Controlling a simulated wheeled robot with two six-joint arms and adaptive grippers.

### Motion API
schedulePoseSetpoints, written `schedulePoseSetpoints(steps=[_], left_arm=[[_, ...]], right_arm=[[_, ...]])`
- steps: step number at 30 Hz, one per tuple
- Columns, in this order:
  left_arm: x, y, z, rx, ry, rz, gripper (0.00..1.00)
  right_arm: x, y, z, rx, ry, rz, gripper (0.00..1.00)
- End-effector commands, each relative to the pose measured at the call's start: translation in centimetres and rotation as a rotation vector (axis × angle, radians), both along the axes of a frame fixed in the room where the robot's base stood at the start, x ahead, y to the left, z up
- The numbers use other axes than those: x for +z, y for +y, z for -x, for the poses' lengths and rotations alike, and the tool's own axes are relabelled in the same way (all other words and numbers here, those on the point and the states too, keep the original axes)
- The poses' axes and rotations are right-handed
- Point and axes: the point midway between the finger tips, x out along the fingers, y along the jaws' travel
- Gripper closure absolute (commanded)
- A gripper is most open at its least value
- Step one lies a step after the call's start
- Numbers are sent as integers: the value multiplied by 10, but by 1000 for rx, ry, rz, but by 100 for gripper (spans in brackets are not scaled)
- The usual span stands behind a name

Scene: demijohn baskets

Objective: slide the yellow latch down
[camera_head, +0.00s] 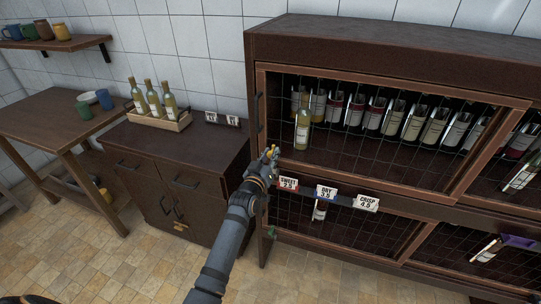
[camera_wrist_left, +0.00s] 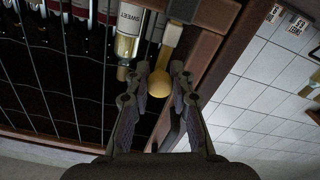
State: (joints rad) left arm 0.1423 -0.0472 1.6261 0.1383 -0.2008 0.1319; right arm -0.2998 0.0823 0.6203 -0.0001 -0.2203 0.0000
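The yellow latch (camera_head: 274,152) is on the left frame post of the wine cabinet. Its round yellow knob (camera_wrist_left: 160,84) and a pale bar leading up from it show in the left wrist view. My left gripper (camera_head: 268,160) is at the latch and hides part of it in the head view. In the left wrist view its two fingers (camera_wrist_left: 160,70) are apart, one on each side of the knob. I cannot tell whether they touch it. My right gripper is not in view.
A wine bottle (camera_head: 302,130) stands behind the mesh just right of the latch; a bottle labelled SWEET (camera_wrist_left: 128,32) shows close by in the wrist view. Price cards (camera_head: 326,191) line the shelf edge below. A low cabinet (camera_head: 190,158) with a bottle tray stands left.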

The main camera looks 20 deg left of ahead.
Motion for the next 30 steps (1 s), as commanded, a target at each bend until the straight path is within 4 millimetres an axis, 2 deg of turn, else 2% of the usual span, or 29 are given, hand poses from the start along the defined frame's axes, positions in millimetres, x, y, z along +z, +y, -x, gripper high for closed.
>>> schedulePoseSetpoints(steps=[2,11,14,19,27,28,30], left_arm=[[0,0,0,0,0,-1,100],[0,0,0,0,0,-1,100],[-9,0,0,0,1,-1,100],[-35,0,0,1,1,-2,100],[-35,0,1,0,6,-1,100],[-35,0,1,0,7,-1,76],[-35,0,1,0,6,-1,66]], right_arm=[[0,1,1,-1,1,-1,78],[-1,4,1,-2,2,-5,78],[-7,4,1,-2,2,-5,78],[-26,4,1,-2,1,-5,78],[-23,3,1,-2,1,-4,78],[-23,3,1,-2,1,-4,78],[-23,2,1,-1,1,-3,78]])
